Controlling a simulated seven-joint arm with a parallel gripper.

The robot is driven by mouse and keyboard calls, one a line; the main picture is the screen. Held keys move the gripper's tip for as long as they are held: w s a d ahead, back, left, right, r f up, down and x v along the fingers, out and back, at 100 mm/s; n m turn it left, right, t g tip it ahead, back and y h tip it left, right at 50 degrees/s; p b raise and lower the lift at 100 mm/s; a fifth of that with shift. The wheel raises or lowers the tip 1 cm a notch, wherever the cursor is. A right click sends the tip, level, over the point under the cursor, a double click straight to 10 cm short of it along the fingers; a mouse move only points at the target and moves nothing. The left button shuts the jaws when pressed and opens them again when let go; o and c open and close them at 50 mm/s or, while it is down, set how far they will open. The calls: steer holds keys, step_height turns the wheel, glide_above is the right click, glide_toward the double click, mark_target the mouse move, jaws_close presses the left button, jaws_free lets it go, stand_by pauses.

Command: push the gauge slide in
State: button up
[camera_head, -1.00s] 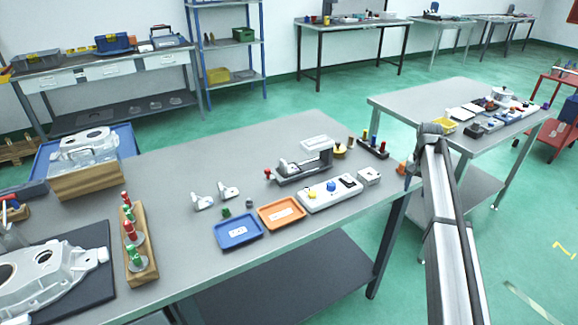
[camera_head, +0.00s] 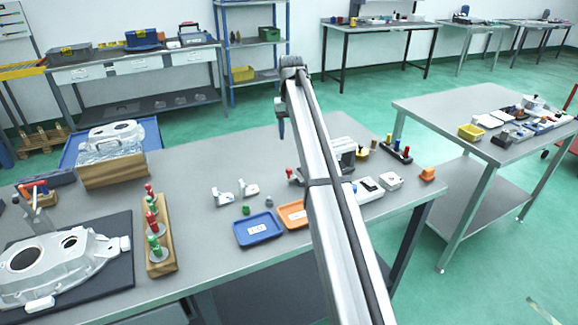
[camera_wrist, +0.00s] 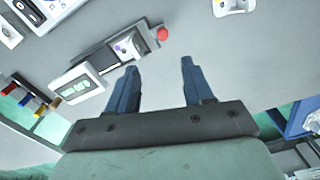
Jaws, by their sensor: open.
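The gauge stands on the grey workbench. Its slide ends in a red knob (camera_wrist: 162,33), which shows in the wrist view at the upper middle and in the head view (camera_head: 289,172) just left of my arm. The grey gauge body (camera_wrist: 108,57) runs from the knob toward a white housing (camera_wrist: 78,87). In the head view my arm hides most of the body; the housing (camera_head: 344,155) shows right of it. My gripper (camera_wrist: 158,66) is open and empty, its blue fingers apart. In the head view it (camera_head: 281,120) hangs above the bench's back edge, clear of the knob.
A blue tray (camera_head: 258,230) and an orange tray (camera_head: 292,214) lie in front of the gauge, the orange one partly hidden by my arm. Two small metal brackets (camera_head: 221,196) stand left of it. Coloured pegs in a dark holder (camera_head: 396,151) stand to the right.

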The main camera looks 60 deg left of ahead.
mark_target(289, 169)
steer(key=f, duration=1.3)
steer(key=shift+s+a+f, duration=0.1)
steer(key=shift+s+f, duration=0.2)
steer(key=shift+f, duration=0.05)
jaws_close()
